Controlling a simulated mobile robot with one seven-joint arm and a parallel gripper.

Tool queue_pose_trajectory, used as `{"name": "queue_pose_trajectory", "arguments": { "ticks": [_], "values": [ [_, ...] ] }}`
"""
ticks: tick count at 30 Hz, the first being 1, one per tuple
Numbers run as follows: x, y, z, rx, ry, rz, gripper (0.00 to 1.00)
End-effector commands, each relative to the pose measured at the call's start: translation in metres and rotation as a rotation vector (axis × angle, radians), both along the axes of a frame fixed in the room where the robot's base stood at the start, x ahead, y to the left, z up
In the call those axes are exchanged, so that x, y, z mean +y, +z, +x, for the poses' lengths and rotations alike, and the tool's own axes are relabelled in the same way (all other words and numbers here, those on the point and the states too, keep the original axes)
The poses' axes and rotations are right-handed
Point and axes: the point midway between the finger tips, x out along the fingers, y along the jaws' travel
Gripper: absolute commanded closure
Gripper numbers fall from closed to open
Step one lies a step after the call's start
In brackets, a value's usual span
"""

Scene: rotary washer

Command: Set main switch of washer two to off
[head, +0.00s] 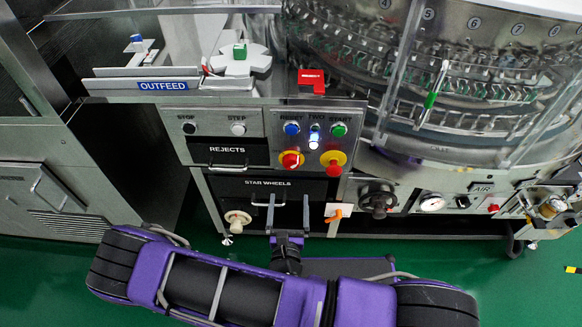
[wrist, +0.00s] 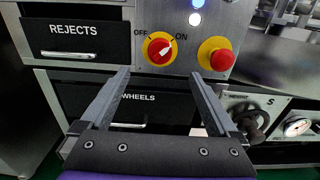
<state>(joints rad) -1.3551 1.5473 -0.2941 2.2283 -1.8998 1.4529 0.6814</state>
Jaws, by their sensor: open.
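The main switch (head: 291,160) is a red rotary knob on a yellow disc, on the panel marked TWO. In the wrist view the switch (wrist: 159,48) has OFF at its upper left and ON at its upper right. Its white pointer mark is turned to the upper right, towards ON. My gripper (head: 288,200) is open and empty, in front of the STAR WHEELS drawer and below the switch. In the wrist view my gripper's fingertips (wrist: 160,75) straddle the area just below the knob, apart from it as far as I can tell.
A red mushroom button (head: 333,165) on yellow sits right of the switch. RESET (head: 291,128) and START (head: 338,130) buttons are above. The REJECTS drawer (head: 228,153) is to the left. An orange lever (head: 336,214) and a dark valve knob (head: 377,198) are lower right.

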Motion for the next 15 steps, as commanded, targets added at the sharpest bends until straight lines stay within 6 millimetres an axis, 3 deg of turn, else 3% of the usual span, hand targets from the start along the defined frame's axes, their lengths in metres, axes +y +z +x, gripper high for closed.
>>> {"name": "queue_pose_trajectory", "arguments": {
  "ticks": [9,15],
  "values": [
    [-0.004,0.0,0.071,-0.003,-0.003,0.001,0.05],
    [-0.004,-0.001,0.105,-0.001,-0.003,0.001,0.05]
  ]
}}
